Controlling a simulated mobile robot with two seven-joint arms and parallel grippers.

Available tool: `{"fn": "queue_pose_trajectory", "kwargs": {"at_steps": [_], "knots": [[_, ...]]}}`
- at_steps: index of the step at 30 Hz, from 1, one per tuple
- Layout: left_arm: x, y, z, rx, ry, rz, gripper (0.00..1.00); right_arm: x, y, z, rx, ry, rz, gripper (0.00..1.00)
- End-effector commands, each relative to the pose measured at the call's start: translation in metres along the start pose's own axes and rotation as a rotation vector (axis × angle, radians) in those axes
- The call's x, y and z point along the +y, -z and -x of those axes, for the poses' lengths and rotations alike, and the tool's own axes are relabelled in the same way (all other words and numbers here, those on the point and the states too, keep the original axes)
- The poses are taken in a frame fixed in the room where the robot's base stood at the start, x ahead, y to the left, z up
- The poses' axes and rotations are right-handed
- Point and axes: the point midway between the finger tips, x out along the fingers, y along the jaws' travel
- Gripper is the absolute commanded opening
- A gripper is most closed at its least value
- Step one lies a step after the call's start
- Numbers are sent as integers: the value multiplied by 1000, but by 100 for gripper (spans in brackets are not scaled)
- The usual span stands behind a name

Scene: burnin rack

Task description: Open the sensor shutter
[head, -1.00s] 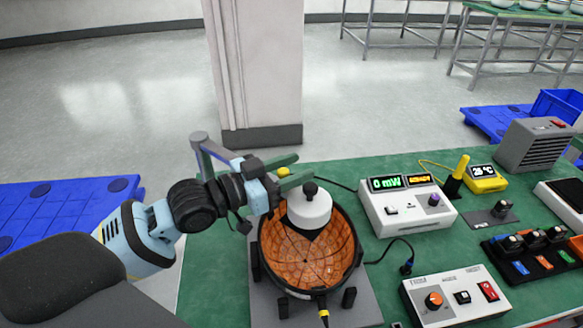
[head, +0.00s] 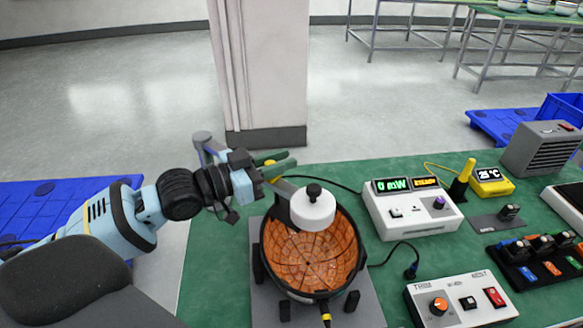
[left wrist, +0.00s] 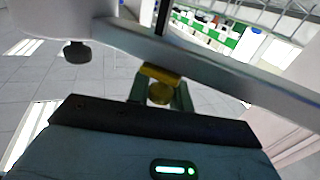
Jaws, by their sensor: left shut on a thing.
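An orange-tiled bowl (head: 330,254) with a black rim stands on a grey plate at the table's left end. A white round cap (head: 312,211) with a black knob sits over the bowl's far part. My left gripper (head: 274,167), with green fingers, is just behind and left of the cap. It is shut on a small yellow grip (left wrist: 160,90), seen between the fingers in the left wrist view. A grey bar (left wrist: 215,68) crosses above the fingers there. The grip's connection to the cap is partly hidden. My right gripper is not in view.
A meter (head: 408,207) reading 0 mW stands right of the bowl. A trim box (head: 460,298) with a knob and switches is in front of it. A yellow thermometer (head: 490,181) and grey heater-like box (head: 540,148) are farther right. A white pillar (head: 262,65) rises behind the table.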

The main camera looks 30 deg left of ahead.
Motion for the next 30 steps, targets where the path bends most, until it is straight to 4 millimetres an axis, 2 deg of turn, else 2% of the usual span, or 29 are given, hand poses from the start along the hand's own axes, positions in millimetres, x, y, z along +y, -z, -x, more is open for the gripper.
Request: {"fn": "queue_pose_trajectory", "kwargs": {"at_steps": [6,16,17,21,30], "knots": [[-14,-2,6,-4,1,0,0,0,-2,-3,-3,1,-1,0],[-15,-1,6,-2,1,2,0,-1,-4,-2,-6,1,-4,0],[-15,-1,6,-2,1,2,22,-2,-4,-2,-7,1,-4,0],[-15,-1,6,-2,1,2,41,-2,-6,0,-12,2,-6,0],[-15,-1,7,-1,0,1,41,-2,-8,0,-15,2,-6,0]]}}
